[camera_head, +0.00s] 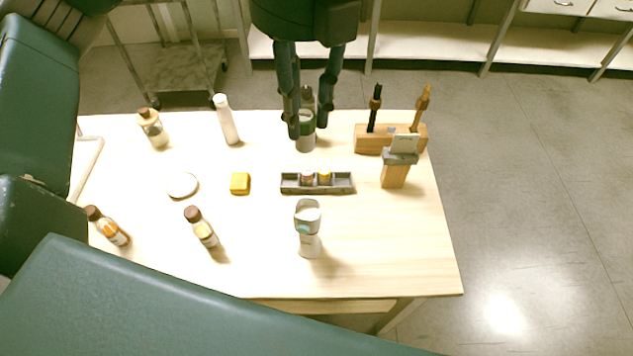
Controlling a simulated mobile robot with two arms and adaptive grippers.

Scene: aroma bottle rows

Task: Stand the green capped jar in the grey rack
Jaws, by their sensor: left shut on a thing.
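My left gripper (309,118) reaches down from the top of the camera_head view over the back of the table. The grey rack (318,190) stands on the middle of the table, below the gripper in the picture. My right gripper is not in view.
A wooden block (370,143) with upright tools and a card holder (394,176) stand right of the rack. A grey-white container (309,243) stands in front of it. A yellow block (240,184), white dish (182,186) and several bottles occupy the left side. The front right is clear.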

